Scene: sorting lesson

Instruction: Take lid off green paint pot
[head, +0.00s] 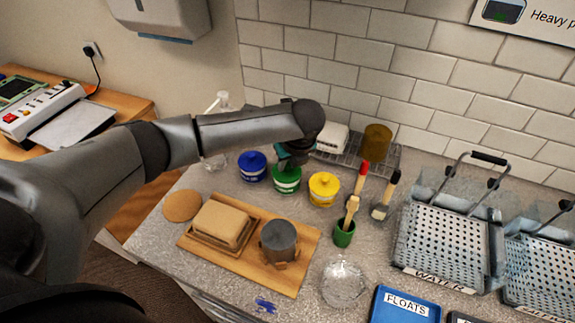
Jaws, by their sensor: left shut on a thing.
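The green paint pot (287,184) stands on the grey worktop between a blue pot (252,166) and a yellow pot (324,188). My left arm reaches in from the left, and my left gripper (290,163) points down at the top of the green pot. It is shut on the green pot's lid, though the wrist hides most of the fingers and lid. I cannot tell whether the lid is seated on the pot or raised from it. My right gripper is not in view.
A green cup with brushes (343,236) stands front right of the pots. A wooden board (290,283) holds a tan block and a grey cylinder. A tiled wall is behind.

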